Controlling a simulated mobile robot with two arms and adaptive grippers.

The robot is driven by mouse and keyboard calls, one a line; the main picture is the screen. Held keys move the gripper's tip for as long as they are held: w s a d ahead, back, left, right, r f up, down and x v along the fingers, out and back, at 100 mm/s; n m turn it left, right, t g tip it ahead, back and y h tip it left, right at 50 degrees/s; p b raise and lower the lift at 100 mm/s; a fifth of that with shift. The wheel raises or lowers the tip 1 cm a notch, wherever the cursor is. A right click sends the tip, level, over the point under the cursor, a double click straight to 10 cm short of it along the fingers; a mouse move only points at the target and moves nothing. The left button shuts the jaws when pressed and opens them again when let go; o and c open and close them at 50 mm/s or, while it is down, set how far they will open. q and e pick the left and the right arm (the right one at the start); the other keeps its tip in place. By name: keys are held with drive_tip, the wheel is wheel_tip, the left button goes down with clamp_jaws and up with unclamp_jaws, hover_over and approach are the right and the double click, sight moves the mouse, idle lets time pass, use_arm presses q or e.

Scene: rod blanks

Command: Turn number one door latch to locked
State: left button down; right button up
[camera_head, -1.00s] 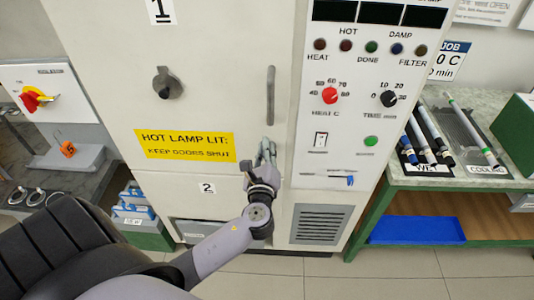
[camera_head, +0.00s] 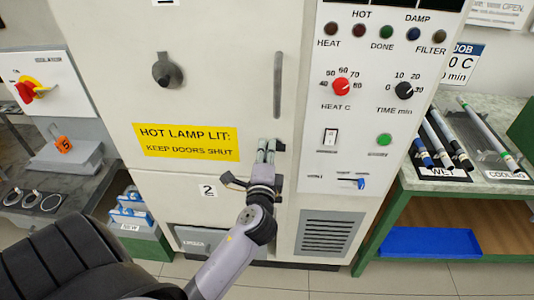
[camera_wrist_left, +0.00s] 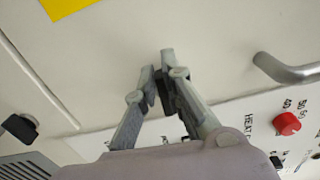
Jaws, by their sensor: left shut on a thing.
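The door marked 1 (camera_head: 215,30) is the upper cream door of the cabinet. Its small dark latch (camera_head: 279,146) sits at the door's right edge, below the vertical grey handle (camera_head: 278,85). My left gripper (camera_head: 267,146) is at this latch, with its fingers pointing up and in toward the door. In the left wrist view the gripper (camera_wrist_left: 163,78) is shut on the dark latch (camera_wrist_left: 165,92), which shows between the fingertips. The fingers hide much of the latch, so I cannot tell how it is turned. My right gripper is not in view.
A dark round knob (camera_head: 167,70) stands out from the upper door. Another dark latch (camera_head: 233,181) shows by the label 2, left of my wrist. The control panel (camera_head: 365,135) with knobs and lamps is just to the right. A rod bench (camera_head: 460,185) stands further right.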

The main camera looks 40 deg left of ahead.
use_arm(q)
drive_tip(key=shift+f+n, duration=0.15)
drive_tip(key=shift+n, duration=0.45)
drive_tip(key=c, duration=1.7)
unclamp_jaws()
drive_tip(key=v, duration=1.2)
